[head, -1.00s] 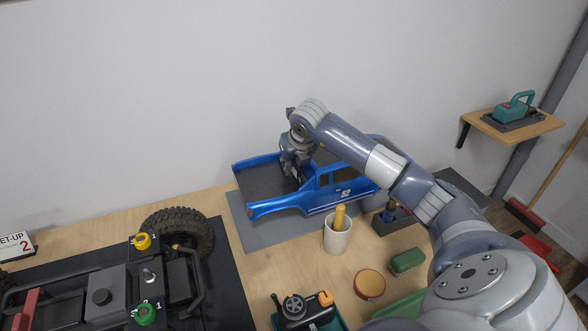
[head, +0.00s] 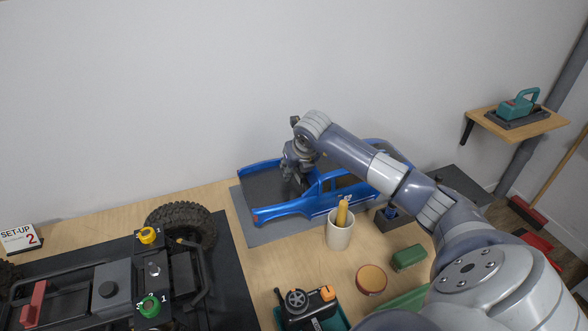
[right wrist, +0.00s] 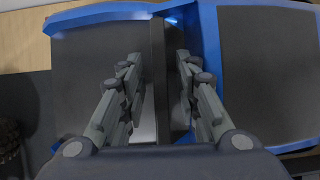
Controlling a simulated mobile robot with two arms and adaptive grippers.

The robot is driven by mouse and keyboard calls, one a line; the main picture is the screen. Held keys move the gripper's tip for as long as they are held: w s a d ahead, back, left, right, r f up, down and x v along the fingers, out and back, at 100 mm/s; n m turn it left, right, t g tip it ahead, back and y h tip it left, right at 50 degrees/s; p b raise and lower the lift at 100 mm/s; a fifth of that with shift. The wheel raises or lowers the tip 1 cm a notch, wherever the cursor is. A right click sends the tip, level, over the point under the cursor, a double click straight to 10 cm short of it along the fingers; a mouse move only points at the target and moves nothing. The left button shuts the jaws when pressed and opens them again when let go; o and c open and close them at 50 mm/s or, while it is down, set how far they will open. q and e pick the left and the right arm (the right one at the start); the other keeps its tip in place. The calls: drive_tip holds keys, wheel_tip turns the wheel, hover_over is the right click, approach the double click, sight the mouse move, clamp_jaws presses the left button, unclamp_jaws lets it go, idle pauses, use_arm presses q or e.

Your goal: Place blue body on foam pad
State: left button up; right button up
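The blue body (head: 325,200), a pickup shell with a dark bed, lies over the grey foam pad (head: 243,222) at the back of the bench. It looks level and low on the pad; its underside contact is hidden. My right gripper (head: 297,182) reaches down into the body at the wall between bed and cab. In the right wrist view, its two fingers (right wrist: 160,85) stand on either side of the dark wall of the blue body (right wrist: 105,12), with visible gaps, so it appears open around the wall. My arm hides part of the cab. My left gripper is not in view.
A white cup (head: 339,236) with a yellow-handled tool stands just in front of the pad. A chassis with a large tyre (head: 180,228) lies on a dark mat at left. A round tin (head: 371,279), a green block (head: 409,258) and a radio controller (head: 308,306) lie in front.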

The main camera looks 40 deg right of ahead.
drive_tip(key=b+v, duration=0.1)
drive_tip(key=v, duration=1)
drive_tip(key=shift+s+r, duration=0.2)
drive_tip(key=shift+r, duration=0.15)
